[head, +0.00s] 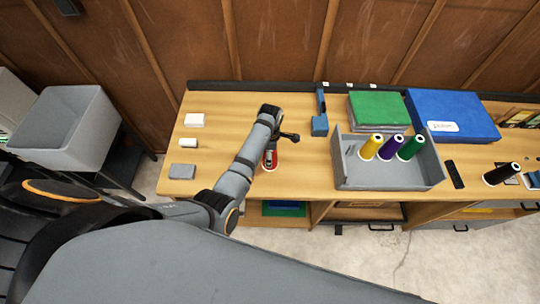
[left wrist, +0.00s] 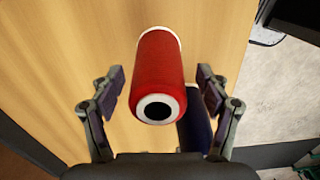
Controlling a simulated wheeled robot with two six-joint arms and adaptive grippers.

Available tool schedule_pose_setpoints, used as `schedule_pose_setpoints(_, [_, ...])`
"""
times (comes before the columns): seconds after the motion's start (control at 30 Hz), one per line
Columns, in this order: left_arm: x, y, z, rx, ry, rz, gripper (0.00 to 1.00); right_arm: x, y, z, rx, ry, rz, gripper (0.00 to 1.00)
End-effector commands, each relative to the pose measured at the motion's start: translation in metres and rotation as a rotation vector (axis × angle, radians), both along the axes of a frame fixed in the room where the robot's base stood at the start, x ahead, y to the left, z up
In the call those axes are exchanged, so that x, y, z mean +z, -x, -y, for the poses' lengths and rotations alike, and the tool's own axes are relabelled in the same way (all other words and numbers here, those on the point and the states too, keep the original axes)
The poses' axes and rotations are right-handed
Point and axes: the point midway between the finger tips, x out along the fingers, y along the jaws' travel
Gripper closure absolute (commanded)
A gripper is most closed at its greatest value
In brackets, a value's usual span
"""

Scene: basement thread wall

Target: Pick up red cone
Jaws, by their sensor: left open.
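The red cone (head: 270,160) stands upright on the wooden bench near its front edge, partly covered by my left gripper in the head view. In the left wrist view the red cone (left wrist: 159,80) is between the two open fingers, its white-rimmed end with a dark hole facing the camera. My left gripper (left wrist: 160,88) is open, with a gap between the cone and the finger on each side. In the head view my left gripper (head: 280,138) is over the bench at the cone. My right gripper is not in view.
A grey tray (head: 390,182) with yellow (head: 371,147), purple (head: 390,147) and green (head: 411,148) cones stands to the right. The bench's left part is mostly clear, with small blocks.

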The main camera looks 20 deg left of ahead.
Motion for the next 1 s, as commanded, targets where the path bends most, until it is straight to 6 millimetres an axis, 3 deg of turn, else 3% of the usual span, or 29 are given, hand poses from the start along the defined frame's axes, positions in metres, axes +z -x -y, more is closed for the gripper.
schedule_pose_setpoints(0.13, [-0.015, 0.000, -0.001, 0.000, -0.001, 0.001, 0.24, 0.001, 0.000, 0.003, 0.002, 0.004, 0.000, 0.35])
schedule_pose_setpoints(0.37, [-0.016, -0.001, -0.001, 0.000, 0.000, 0.003, 0.25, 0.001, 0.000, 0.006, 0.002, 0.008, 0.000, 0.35])
schedule_pose_setpoints(0.8, [-0.016, 0.000, 0.000, 0.000, 0.001, 0.002, 0.85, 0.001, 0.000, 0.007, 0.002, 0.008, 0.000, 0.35])
schedule_pose_setpoints(1.0, [-0.016, -0.001, 0.000, 0.000, 0.001, 0.002, 0.88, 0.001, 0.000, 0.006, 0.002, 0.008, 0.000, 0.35])
